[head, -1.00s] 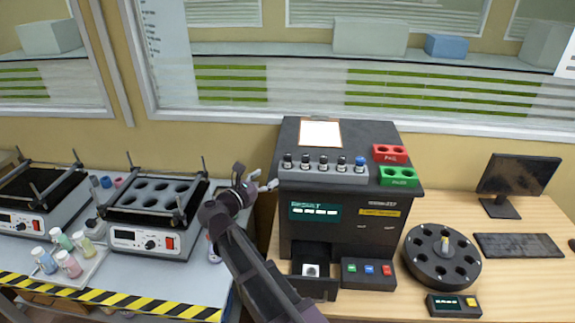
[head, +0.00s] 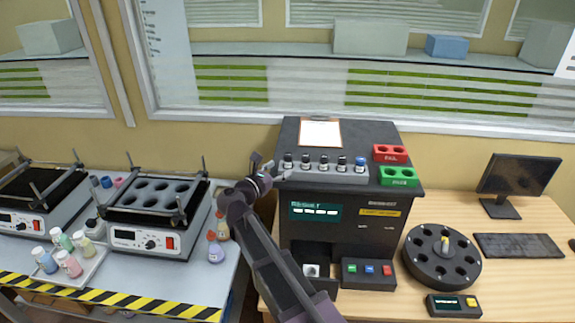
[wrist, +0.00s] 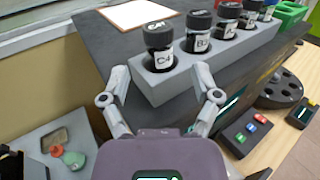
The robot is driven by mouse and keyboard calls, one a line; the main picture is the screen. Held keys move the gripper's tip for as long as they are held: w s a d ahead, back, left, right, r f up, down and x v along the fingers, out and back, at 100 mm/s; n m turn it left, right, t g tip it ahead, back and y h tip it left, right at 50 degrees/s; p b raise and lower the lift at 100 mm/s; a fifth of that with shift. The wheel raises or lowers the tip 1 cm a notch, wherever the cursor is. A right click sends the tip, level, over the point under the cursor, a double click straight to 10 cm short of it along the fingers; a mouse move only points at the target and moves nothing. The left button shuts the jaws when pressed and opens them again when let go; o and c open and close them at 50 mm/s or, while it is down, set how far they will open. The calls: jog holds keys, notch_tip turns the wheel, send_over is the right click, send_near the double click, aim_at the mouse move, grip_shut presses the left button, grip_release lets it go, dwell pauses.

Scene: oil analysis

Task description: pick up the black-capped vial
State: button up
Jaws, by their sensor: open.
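Several black-capped vials stand upright in a grey rack (head: 335,175) on top of the dark analyser, with a blue-capped vial (head: 360,164) at the right end. The leftmost black-capped vial (head: 287,161) is nearest my gripper (head: 268,171). In the wrist view this black-capped vial (wrist: 158,44) stands in the near end of the grey rack (wrist: 215,62), its label partly showing. My gripper (wrist: 163,82) is open and empty, its fingers spread either side of the rack's near end, short of the vial. The vial's lower part is hidden in the rack.
The analyser (head: 345,235) has a red rack (head: 390,154) and green rack (head: 399,177) on its right. A round black carousel (head: 441,257) stands on the wooden desk. Heater blocks (head: 150,215) and several coloured bottles (head: 216,248) stand on the left bench.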

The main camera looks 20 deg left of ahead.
aim_at(285, 165)
jog(key=shift+x, duration=2.25)
grip_shut()
